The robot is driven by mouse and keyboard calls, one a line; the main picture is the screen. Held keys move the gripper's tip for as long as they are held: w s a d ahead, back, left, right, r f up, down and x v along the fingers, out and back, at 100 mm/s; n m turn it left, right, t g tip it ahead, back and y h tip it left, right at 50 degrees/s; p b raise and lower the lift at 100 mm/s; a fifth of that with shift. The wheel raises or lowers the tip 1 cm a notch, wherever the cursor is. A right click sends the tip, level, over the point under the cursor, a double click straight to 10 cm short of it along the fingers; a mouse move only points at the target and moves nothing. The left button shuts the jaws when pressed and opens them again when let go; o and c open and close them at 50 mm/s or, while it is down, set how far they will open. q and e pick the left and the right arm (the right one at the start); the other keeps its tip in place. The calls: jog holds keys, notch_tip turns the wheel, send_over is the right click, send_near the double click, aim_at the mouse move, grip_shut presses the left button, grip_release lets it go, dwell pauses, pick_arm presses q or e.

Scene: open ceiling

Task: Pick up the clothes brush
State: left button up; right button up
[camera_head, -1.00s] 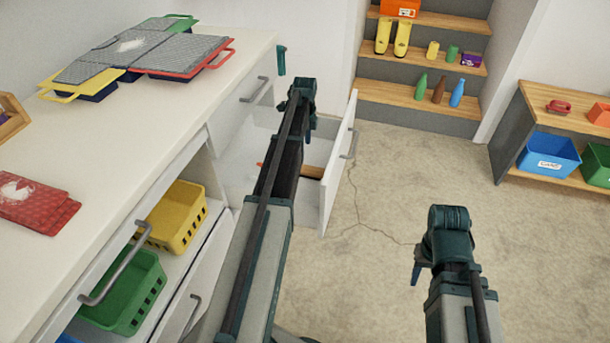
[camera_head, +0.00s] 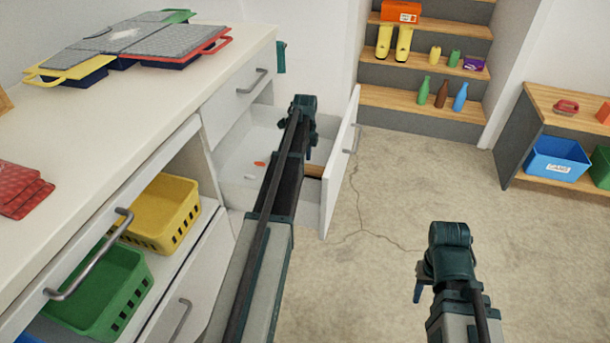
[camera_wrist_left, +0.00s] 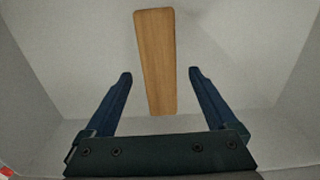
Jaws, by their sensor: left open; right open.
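A wooden, tapered bar, which looks like the clothes brush (camera_wrist_left: 155,60), lies in the open white drawer (camera_head: 237,178). In the left wrist view its narrower end points down between the open fingers of my left gripper (camera_wrist_left: 160,82), apart from both. In the head view only a small brown part of it (camera_head: 313,171) shows beside my left arm, which hides the rest. My left gripper (camera_head: 303,150) is over the drawer, empty. My right gripper (camera_head: 420,283) hangs over the floor at the right, away from the drawer; its fingers are small in view.
The drawer front (camera_head: 341,165) stands out from the white counter (camera_head: 110,120). A small orange thing (camera_head: 259,163) lies in the drawer. Yellow (camera_head: 160,213) and green (camera_head: 100,290) baskets sit below the counter. The floor (camera_head: 400,180) to the right is clear.

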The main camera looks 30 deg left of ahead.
pick_arm(q)
notch_tip(320, 180, down, 3)
jog(key=shift+r+b, duration=0.1)
jog(key=shift+b, duration=0.85)
pick_arm(e)
notch_tip(320, 180, down, 3)
jog(key=shift+r, duration=0.15)
pick_arm(q)
grip_shut()
